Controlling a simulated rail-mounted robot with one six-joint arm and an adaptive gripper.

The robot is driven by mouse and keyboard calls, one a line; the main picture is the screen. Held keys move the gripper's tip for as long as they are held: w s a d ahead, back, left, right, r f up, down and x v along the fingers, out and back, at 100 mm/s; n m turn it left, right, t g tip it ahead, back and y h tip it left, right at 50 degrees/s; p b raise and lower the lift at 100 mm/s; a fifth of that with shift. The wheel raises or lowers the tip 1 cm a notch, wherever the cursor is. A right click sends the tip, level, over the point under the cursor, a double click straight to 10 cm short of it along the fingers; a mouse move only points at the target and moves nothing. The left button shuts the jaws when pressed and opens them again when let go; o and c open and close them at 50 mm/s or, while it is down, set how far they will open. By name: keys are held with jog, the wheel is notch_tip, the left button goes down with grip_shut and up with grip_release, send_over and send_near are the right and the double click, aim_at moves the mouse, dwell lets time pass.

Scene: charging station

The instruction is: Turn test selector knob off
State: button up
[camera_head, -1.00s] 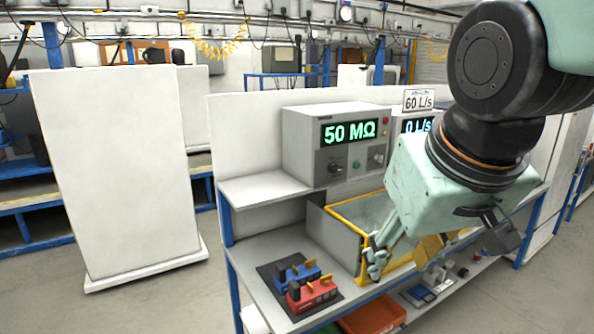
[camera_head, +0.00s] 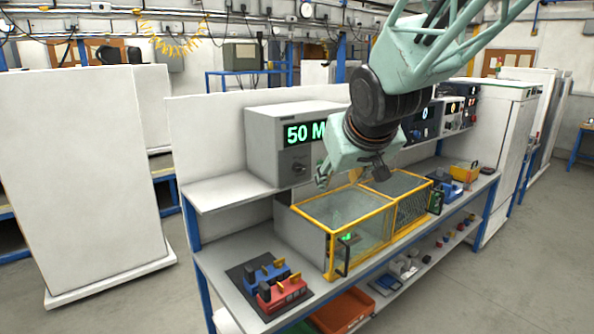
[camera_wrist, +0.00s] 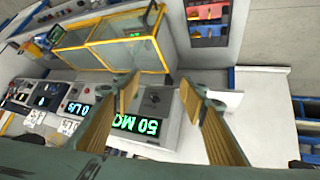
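The grey tester (camera_head: 262,150) with the green "50 MΩ" display (camera_head: 297,134) stands on the raised shelf. My arm covers its right part and the end of the display. A dark knob (camera_head: 299,168) sits on its front below the display. In the wrist view the display (camera_wrist: 137,125) appears upside down, and the dark knob panel (camera_wrist: 156,98) shows between my fingers. My gripper (camera_head: 350,177) is open and empty in front of the tester, above the yellow-framed enclosure; its spread fingers also show in the wrist view (camera_wrist: 160,88). The knob's pointer direction is too small to read.
The yellow-framed enclosure (camera_head: 335,221) stands on the bench below my gripper, with a green light at its front. Red and blue blocks (camera_head: 281,293) lie on a dark mat at left. More instruments (camera_head: 459,106) stand at right. The floor in front is clear.

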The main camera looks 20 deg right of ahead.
jog(key=w+d+f+n+t+y+p, duration=0.1)
jog(key=w+d+t, duration=0.15)
jog(key=w, duration=0.75)
jog(key=w+d+f+t+p, duration=0.1)
jog(key=w+d, duration=0.2)
jog(key=w, duration=0.7)
jog(key=n+t+y+p, duration=0.1)
jog(key=t+y+p, duration=0.3)
jog(key=y, duration=0.2)
send_near(301, 170)
jog(key=shift+s+d+r, duration=0.5)
jog(key=shift+s+d, duration=0.05)
jog(key=shift+s, duration=0.85)
jog(key=shift+s+d+f+t+y, duration=0.1)
jog(key=shift+f+t+y, duration=0.1)
jog(key=shift+f, duration=0.25)
jog(key=shift+s+d+f+t+y, duration=0.1)
jog(key=shift+f+t, duration=0.05)
jog(key=shift+f, duration=0.35)
jog(key=shift+w, duration=0.1)
jog(key=shift+p+x, duration=0.9)
jog(key=shift+x, duration=5.9)
jog(key=shift+a, duration=0.1)
jog(key=shift+c, duration=0.4)
